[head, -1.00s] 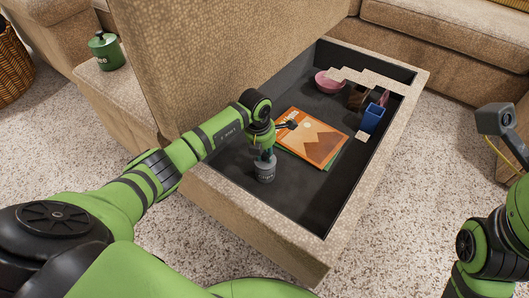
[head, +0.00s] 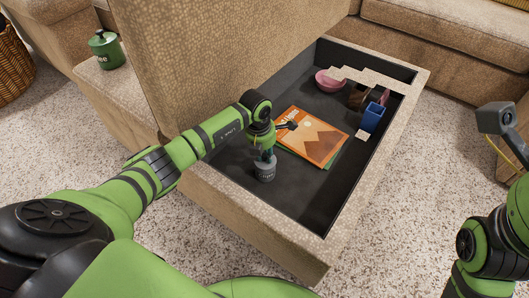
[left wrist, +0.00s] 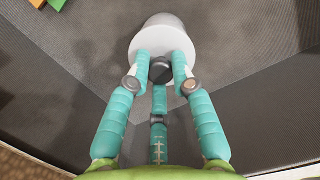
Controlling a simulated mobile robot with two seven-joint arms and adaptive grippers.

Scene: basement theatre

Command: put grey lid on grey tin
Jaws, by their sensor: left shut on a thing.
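The grey tin (head: 265,173) stands upright in the dark sunken well of the sofa unit, near its front left side. The grey lid (left wrist: 150,46) shows in the left wrist view as a pale disc with a dark knob (left wrist: 160,69). My left gripper (head: 264,155) is directly above the tin, pointing down, with its fingers (left wrist: 160,75) shut around the knob. The tin's body (left wrist: 164,18) shows just beyond the lid's edge. The lid is over the tin's mouth, but I cannot tell whether it is seated or slightly above. My right gripper is not in view.
An orange book (head: 318,139) lies beyond the tin. A pink bowl (head: 328,82) and a blue cup (head: 372,117) stand farther back in the well. The well's raised rim (head: 338,233) surrounds them. A green pot (head: 106,50) sits at upper left. Dark floor beside the tin is clear.

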